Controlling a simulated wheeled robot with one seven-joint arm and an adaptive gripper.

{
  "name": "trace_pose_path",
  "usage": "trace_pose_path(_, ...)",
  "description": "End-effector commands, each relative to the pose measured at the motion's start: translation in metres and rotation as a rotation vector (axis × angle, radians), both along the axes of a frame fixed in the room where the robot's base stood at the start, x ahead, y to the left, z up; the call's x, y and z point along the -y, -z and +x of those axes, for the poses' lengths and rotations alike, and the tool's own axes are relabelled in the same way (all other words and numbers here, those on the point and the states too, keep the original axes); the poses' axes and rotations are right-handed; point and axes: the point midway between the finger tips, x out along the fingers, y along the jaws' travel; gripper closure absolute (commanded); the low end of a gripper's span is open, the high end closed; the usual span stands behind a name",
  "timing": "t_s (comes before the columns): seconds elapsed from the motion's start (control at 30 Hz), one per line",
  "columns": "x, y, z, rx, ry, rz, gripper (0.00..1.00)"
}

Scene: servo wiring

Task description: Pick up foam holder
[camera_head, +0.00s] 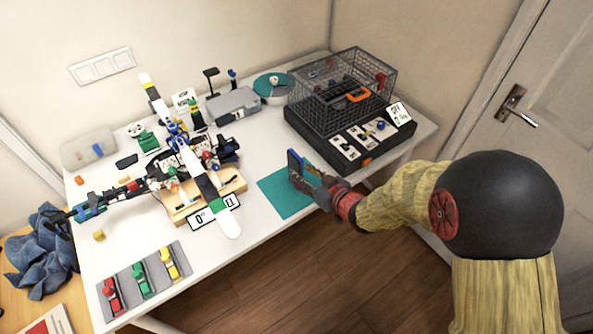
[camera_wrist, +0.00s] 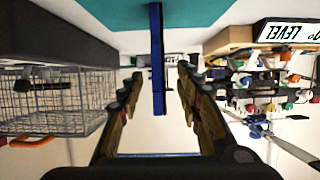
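A thin blue upright piece (camera_wrist: 157,60), which may be the foam holder, stands over the teal mat in the wrist view. In the head view the blue piece (camera_head: 293,163) shows at the mat's far right edge, partly hidden by my gripper (camera_head: 305,178). In the wrist view my gripper (camera_wrist: 160,78) is open, with one finger on each side of the blue piece and a visible gap to each. The piece's lower part and any contact with the mat are hard to make out.
A wire cage (camera_head: 342,90) on a black base stands right of the mat (camera_head: 272,194). A wooden board with a cluttered rig (camera_head: 205,190) stands left of it. A grey tray (camera_head: 124,275) with coloured clips lies at the front left.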

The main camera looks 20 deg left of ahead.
Motion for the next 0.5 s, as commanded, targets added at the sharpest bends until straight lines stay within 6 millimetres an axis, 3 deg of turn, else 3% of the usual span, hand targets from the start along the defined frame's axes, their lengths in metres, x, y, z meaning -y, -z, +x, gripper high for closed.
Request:
trace_pose_path(0.3,-0.029,0.018,0.026,0.0,0.0,-0.001,0.65)
trace_pose_path(0.5,-0.036,0.02,0.033,0.0,0.001,-0.001,0.65)
